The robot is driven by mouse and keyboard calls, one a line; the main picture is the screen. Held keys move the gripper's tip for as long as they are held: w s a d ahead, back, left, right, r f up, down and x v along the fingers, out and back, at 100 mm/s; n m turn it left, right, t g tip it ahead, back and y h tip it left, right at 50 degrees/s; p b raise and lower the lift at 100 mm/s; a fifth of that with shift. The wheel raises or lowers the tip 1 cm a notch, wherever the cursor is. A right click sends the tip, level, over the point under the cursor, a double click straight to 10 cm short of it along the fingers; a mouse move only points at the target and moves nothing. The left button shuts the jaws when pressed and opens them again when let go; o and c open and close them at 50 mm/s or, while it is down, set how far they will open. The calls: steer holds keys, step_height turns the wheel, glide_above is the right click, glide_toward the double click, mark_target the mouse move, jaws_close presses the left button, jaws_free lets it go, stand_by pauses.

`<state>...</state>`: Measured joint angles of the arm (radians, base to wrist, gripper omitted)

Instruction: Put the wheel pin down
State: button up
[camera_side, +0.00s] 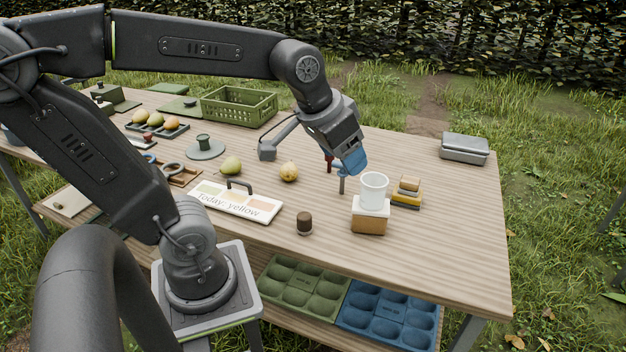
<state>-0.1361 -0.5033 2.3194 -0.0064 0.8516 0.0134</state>
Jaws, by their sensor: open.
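My gripper (347,162) hangs over the right half of the wooden table, pointing down, with a blue fingertip showing. Just below it a small grey pin-like piece (341,183) stands upright on the table; it looks like the wheel pin, though I cannot be sure. Its top is close to the blue fingertip, and I cannot tell whether they touch. A small dark red piece (329,163) shows just left of the fingertip, partly hidden by my gripper. My gripper is open.
A white cup on a tan block (369,222) stands close right of the pin, with stacked blocks (407,193) behind.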

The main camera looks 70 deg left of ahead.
steer(key=s+d+f+m, duration=0.1)
steer(key=s+d+f, duration=0.1)
steer(key=s, duration=0.4)
steer(key=shift+s+d+h, duration=0.3)
steer(key=shift+s+d, duration=0.05)
steer(key=shift+d, duration=0.45)
stand_by(0.3)
